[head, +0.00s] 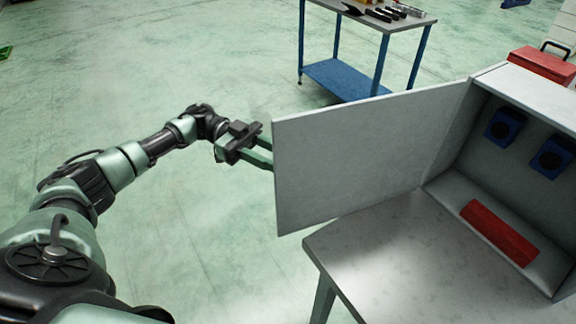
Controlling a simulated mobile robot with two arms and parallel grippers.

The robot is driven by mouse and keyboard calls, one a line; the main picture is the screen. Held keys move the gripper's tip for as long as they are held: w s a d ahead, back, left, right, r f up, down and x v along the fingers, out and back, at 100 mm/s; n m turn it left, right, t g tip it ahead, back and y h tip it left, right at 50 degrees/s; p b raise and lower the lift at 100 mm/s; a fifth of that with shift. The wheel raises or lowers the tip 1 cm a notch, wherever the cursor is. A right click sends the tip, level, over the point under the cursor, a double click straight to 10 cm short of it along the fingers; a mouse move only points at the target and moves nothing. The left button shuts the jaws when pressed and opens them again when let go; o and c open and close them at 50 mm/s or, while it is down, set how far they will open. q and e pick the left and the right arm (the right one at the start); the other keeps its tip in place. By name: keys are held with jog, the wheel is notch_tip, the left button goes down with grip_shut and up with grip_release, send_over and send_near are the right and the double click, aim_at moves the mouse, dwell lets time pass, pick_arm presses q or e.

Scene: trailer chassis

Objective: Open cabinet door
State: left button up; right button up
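The cabinet door (365,150) is a flat light-grey panel. It stands swung wide open, out to the left of the cabinet (530,85), over the left edge of the table. My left gripper (262,155) is at the free left edge of the door, on its far side. Its fingertips are hidden behind the panel, so I cannot tell if they touch it or grip anything. My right gripper is not in view. Inside the cabinet are a red block (499,232) on the floor and two blue boxes with dark round fronts (503,125) on the back wall.
The cabinet stands on a light-grey table (400,265). A red toolbox (543,65) is behind the cabinet. A blue-framed cart (345,78) with tools on top stands at the back. The green floor (200,230) to the left is clear.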

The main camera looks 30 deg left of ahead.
pick_arm(q)
jog(key=a, duration=0.3)
jog(key=a+b, duration=0.1)
jog(key=shift+w+a, duration=0.3)
jog(key=shift+a, duration=0.05)
